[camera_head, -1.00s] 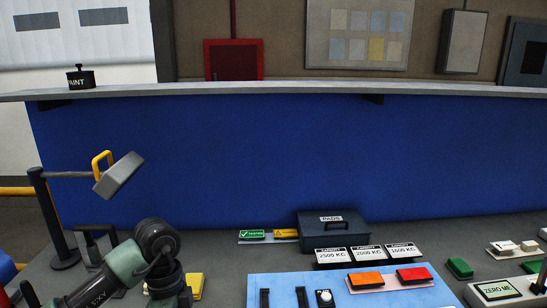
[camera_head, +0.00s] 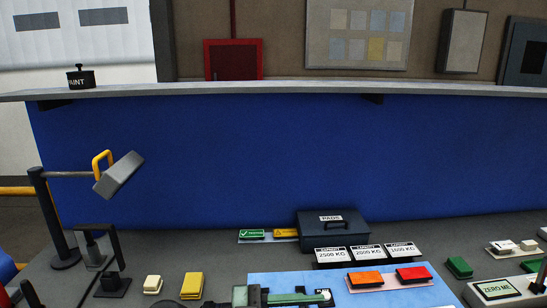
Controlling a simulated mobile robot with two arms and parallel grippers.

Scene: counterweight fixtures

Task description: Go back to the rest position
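Neither gripper shows in the head view. Part of my own arm, grey-green with dark joints, crosses the bottom edge in front of the blue mat (camera_head: 262,280). Whether its gripper is open or shut is hidden below the picture. A grey block with a yellow handle (camera_head: 119,174) sits tilted at the end of a horizontal bar on a black post (camera_head: 55,215) at the left. No arm touches it.
On the grey table stand a dark PADS box (camera_head: 333,228), capacity cards (camera_head: 367,253), orange (camera_head: 367,279) and red (camera_head: 413,274) blocks, a green block (camera_head: 460,267), yellow (camera_head: 192,285) and cream (camera_head: 152,284) blocks, and a ZERO display (camera_head: 497,289). A blue wall closes the back.

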